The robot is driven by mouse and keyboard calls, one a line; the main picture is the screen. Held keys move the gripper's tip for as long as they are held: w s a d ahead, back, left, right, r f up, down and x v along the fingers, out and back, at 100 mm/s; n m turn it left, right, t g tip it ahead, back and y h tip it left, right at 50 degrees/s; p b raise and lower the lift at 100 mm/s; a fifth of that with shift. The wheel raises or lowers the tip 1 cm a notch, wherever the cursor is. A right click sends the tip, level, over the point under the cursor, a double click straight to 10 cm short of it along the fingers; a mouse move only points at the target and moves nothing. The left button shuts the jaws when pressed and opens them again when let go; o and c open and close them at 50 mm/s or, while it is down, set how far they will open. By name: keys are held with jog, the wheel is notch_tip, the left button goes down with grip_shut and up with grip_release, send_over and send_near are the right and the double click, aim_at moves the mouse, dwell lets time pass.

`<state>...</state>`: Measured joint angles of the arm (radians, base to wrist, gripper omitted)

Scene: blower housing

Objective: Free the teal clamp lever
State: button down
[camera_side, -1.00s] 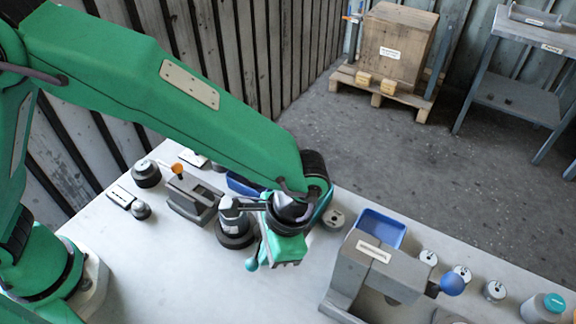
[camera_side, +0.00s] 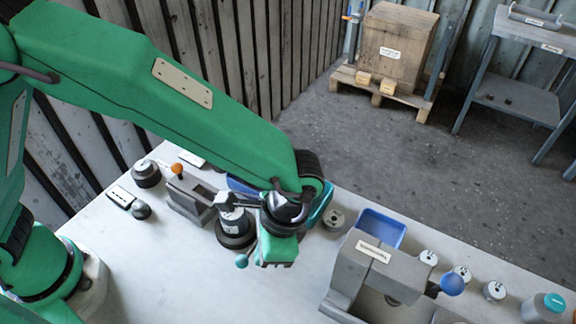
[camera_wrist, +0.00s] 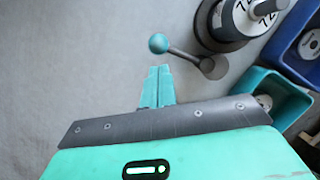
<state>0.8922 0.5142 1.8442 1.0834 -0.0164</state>
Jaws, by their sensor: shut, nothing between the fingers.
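The clamp lever has a teal ball knob (camera_side: 241,261) just left of my gripper in the side view. In the wrist view the knob (camera_wrist: 158,43) and its grey rod (camera_wrist: 187,56) lie just ahead of my fingers; the rod runs right to a grey hub (camera_wrist: 214,67). My gripper (camera_wrist: 156,70) is shut with its teal fingertips together and nothing between them. The tips appear just below the knob and rod in the picture; I cannot tell whether they touch. In the side view my gripper (camera_side: 276,262) hides its fingertips and most of the lever.
A dark round part with a labelled top (camera_side: 236,228) stands beside my gripper. A teal bin (camera_wrist: 270,95) and a blue bin (camera_wrist: 305,42) are close on the right. A grey fixture with a blue knob (camera_side: 452,285) is further right. Table left of the knob is bare.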

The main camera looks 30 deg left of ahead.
jog(key=shift+w+d+r, duration=0.15)
jog(key=shift+w+d, duration=0.25)
jog(key=shift+d, duration=0.25)
jog(key=shift+w+d+r, duration=0.15)
jog(key=shift+w+d, duration=0.35)
jog(key=shift+d, duration=0.25)
jog(key=v, duration=1)
jog(key=shift+s, duration=0.2)
